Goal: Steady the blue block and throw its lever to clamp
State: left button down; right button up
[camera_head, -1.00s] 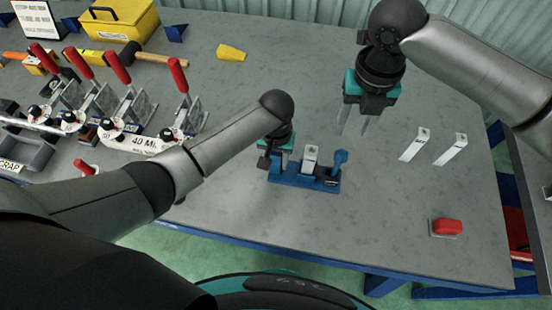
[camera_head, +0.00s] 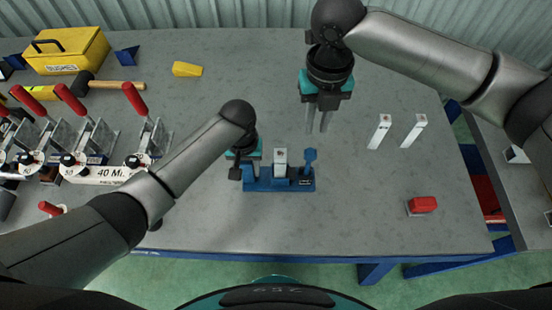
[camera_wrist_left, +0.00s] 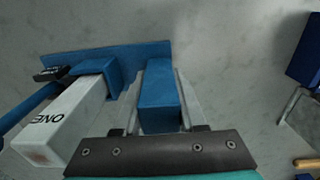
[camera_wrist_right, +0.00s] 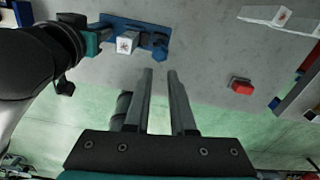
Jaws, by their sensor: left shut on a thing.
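The blue block (camera_head: 262,184) lies on the bench in front of me with a white piece (camera_head: 281,162) upright in it, marked "ONE" in the left wrist view (camera_wrist_left: 57,120). Its blue lever (camera_head: 310,158) stands up at the block's right end. My left gripper (camera_head: 243,165) is at the block's left end. The left wrist view shows its fingers shut on a blue upright part of the block (camera_wrist_left: 159,96). My right gripper (camera_head: 319,118) hangs behind and right of the block, above the bench. In the right wrist view its fingers (camera_wrist_right: 160,75) are apart with nothing between them.
Two white bars (camera_head: 380,132) (camera_head: 413,131) stand right of the right gripper. A red button (camera_head: 422,205) is near the bench's right front. Red-handled toggle clamps (camera_head: 137,142), a hammer (camera_head: 110,87) and a yellow toolbox (camera_head: 66,52) are left. Bench around the block is mostly clear.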

jog(key=shift+s+a+m, duration=0.4)
jog(key=shift+s+m, duration=0.05)
jog(key=shift+m, duration=0.05)
jog(key=shift+c, duration=1.4)
jog(key=s+a+m, duration=0.1)
jog(key=m, duration=0.1)
jog(key=s+a+m+t, duration=0.1)
jog(key=s+a+m, duration=0.1)
jog(key=m, duration=0.1)
jog(key=s+a+m, duration=0.1)
jog(key=s+m, duration=0.1)
jog(key=shift+a+r+t+h, duration=0.2)
jog(key=shift+t+h, duration=0.1)
jog(key=shift+h, duration=0.1)
grip_shut()
jog(key=shift+s+a+r+m, duration=0.2)
jog(key=shift+s+m, duration=0.1)
jog(key=shift+m, duration=0.35)
jog(key=shift+s+a+r+m, duration=0.1)
jog(key=shift+s+a+m, duration=0.15)
jog(key=shift+m, duration=0.4)
